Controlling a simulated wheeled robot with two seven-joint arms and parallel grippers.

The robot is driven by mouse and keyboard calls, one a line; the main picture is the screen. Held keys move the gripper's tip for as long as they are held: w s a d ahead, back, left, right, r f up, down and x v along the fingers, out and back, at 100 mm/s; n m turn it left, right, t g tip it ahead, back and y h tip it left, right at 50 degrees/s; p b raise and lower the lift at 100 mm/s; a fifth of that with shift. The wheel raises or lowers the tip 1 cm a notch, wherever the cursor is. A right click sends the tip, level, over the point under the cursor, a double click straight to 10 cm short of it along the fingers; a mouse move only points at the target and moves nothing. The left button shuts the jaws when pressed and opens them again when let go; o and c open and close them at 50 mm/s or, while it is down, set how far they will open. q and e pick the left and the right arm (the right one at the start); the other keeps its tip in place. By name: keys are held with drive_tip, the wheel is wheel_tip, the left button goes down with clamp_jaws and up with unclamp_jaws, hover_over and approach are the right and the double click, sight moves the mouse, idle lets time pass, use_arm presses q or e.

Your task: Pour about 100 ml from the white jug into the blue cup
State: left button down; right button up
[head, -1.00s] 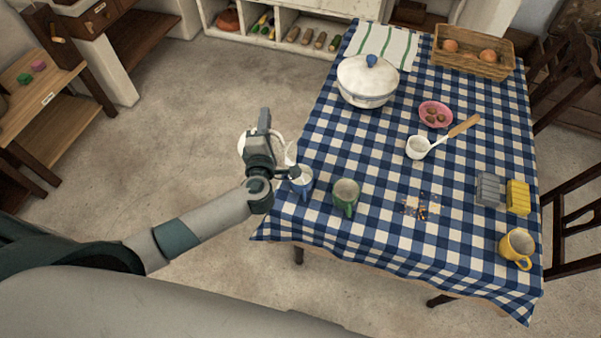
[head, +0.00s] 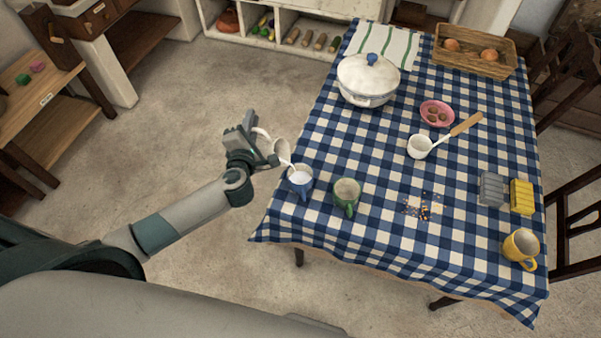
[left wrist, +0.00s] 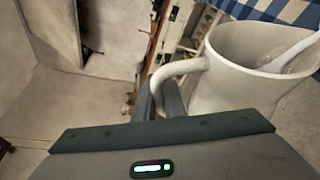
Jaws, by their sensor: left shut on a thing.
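The white jug (head: 281,150) is tilted beside and above the blue cup, partly hidden by my gripper. A thin white stream runs from its lip down into the cup. The blue cup (head: 300,188) stands upright at the table's left edge, with white liquid showing inside. My left gripper (head: 260,146) is left of the cup, off the table edge, shut on the jug's handle. In the left wrist view the jug (left wrist: 232,85) is at the right, with its handle (left wrist: 183,68) between the fingers; white liquid shows at its mouth. My right gripper is not in view.
A green cup (head: 346,198) stands close right of the blue cup. The checked table (head: 390,165) also holds crumbs (head: 423,207), a white ladle (head: 420,147), a lidded pot (head: 367,82), a pink dish (head: 437,113), sponges (head: 521,197) and a yellow cup (head: 520,246).

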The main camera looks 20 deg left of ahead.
use_arm(q)
drive_tip(key=shift+a, duration=0.1)
drive_tip(key=shift+w+a+f+n+g+h, duration=0.1)
drive_tip(key=shift+a+f+n+g+h, duration=0.1)
drive_tip(key=shift+a+f+n, duration=0.35)
drive_tip(key=shift+a+f+n+g+h, duration=0.15)
drive_tip(key=shift+f+n+h, duration=0.1)
drive_tip(key=shift+f, duration=0.45)
drive_tip(key=shift+f, duration=0.15)
idle(0.9)
